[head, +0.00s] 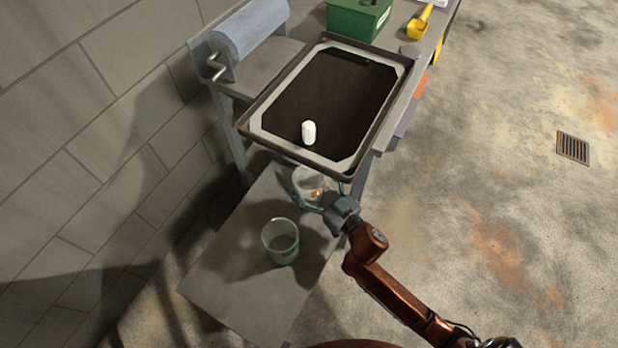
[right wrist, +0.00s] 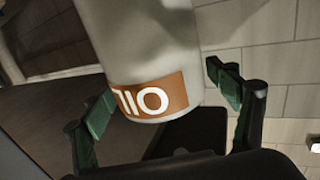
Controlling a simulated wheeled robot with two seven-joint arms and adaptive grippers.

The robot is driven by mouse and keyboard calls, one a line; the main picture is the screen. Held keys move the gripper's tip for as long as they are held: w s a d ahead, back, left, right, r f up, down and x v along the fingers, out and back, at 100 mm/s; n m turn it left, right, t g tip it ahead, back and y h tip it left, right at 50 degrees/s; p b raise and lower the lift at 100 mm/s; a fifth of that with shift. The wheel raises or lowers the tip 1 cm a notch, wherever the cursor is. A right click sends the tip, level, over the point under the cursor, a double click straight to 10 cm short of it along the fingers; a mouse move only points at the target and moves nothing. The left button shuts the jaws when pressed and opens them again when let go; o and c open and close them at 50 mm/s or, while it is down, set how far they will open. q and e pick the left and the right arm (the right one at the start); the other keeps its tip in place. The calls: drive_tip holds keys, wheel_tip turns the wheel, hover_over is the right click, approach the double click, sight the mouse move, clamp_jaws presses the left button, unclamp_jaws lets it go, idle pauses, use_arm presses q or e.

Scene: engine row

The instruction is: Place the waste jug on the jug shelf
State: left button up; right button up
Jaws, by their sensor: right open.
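A pale jug with an orange label (head: 308,181) is just below the near edge of the tray. In the right wrist view this jug (right wrist: 145,45) is large, and its label letters look like "OIL" upside down. My right gripper (head: 318,199) is open, with a finger on either side of the jug; whether they touch it is unclear. The low grey shelf (head: 235,280) lies below the bench. A second, clear greenish container (head: 281,241) stands upright on it. Whether the labelled jug rests on the shelf is hard to tell. My left gripper is out of view.
A dark tray with a pale rim (head: 262,118) sits on the bench and holds a small white cylinder (head: 308,132). A blue roll (head: 250,28), a green box (head: 357,18) and a yellow scoop (head: 419,27) lie farther back. The shelf's near part is clear.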

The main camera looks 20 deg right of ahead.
drive_tip(key=shift+r, duration=0.25)
drive_tip(key=shift+s+d+f, duration=0.1)
drive_tip(key=shift+s+d, duration=0.05)
drive_tip(key=shift+s, duration=0.2)
drive_tip(key=v, duration=0.1)
drive_tip(key=p+v, duration=0.1)
drive_tip(key=v, duration=0.1)
drive_tip(key=shift+r+p, duration=0.2)
drive_tip(key=shift+p, duration=0.1)
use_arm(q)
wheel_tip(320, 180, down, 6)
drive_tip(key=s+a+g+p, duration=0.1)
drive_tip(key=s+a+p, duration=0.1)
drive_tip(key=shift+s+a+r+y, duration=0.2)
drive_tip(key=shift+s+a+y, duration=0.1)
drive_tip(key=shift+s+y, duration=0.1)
use_arm(e)
approach(318, 188)
drive_tip(key=shift+x, duration=1.15)
